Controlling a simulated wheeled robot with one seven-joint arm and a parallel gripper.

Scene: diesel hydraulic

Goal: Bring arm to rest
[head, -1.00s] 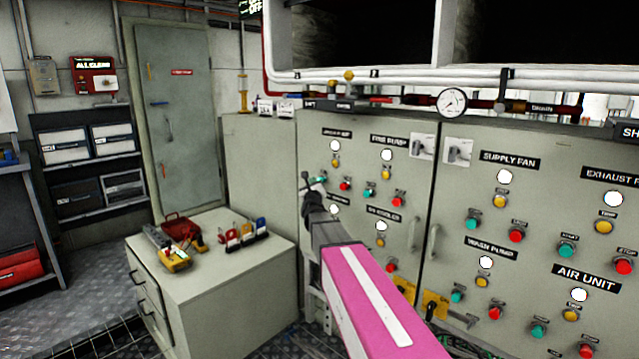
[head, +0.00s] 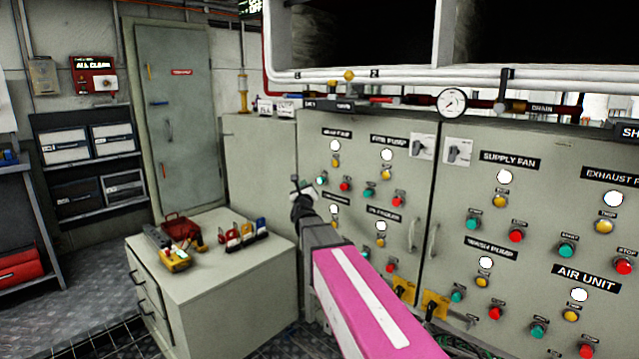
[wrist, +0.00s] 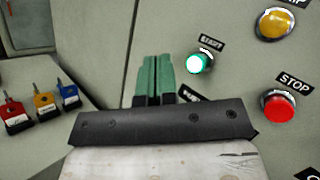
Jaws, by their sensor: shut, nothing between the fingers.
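My arm, with a pink and white link, reaches from the lower right towards the left end of the grey control panel (head: 365,255). My gripper (head: 296,182) is small in the head view, in front of the panel's left edge. In the wrist view its green fingers (wrist: 153,75) are together with nothing between them. A lit green START button (wrist: 200,62) is just right of the fingertips, apart from them. A red STOP button (wrist: 279,107) and a yellow lamp (wrist: 277,24) are further right.
A low cabinet (head: 225,290) stands left of the arm. A gauge (head: 452,102) and pipes run above the panel. Open floor lies at the left.

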